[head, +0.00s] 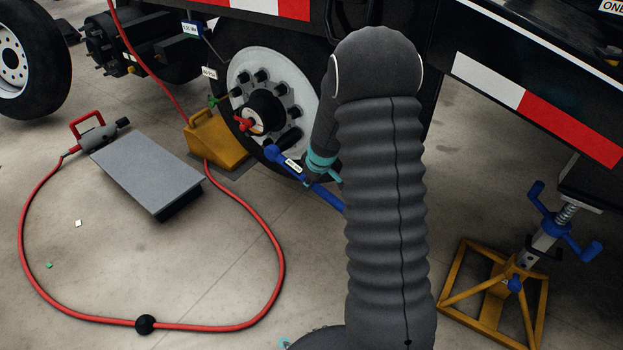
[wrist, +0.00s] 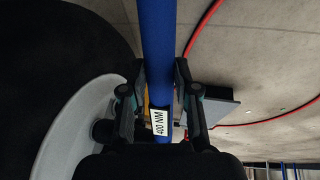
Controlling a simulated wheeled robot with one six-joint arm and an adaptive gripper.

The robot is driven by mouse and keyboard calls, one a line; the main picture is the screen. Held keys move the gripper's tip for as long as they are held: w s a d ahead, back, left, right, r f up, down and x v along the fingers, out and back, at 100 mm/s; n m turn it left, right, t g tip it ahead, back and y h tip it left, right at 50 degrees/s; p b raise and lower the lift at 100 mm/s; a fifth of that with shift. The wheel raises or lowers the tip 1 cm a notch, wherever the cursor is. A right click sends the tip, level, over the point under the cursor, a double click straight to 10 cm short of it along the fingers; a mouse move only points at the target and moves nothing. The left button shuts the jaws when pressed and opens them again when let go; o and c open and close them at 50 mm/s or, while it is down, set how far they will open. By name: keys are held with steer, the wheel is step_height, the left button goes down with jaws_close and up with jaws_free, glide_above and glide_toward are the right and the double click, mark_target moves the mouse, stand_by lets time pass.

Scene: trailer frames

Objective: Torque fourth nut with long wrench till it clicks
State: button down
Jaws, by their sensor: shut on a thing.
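My gripper (wrist: 160,78) is shut on the blue long wrench, with one finger on each side of its shaft. The wrench (wrist: 157,30) has a white label reading 400 NM and runs up out of the wrist view. In the head view, the wrench (head: 329,199) slants in front of the wheel's lower right, partly behind my arm. The white wheel (head: 300,80) has several dark nuts (head: 261,77) around a black hub (head: 266,108). The wheel also shows in the wrist view (wrist: 70,130). I cannot tell whether the wrench sits on a nut, nor which nut is fourth.
A yellow wheel chock (head: 218,143) stands left of the wheel. A grey flat-topped tool box (head: 148,172) and a red hose (head: 277,265) lie on the floor at left. A yellow jack stand (head: 490,295) with blue handles stands at right. The trailer frame overhangs the wheel.

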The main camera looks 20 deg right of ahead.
steer(key=shift+d+r+g+h+p, duration=0.1)
steer(key=shift+r+g+h+p, duration=0.65)
steer(key=shift+p, duration=5.75)
steer(key=shift+s+r, duration=0.1)
steer(key=shift+r, duration=0.6)
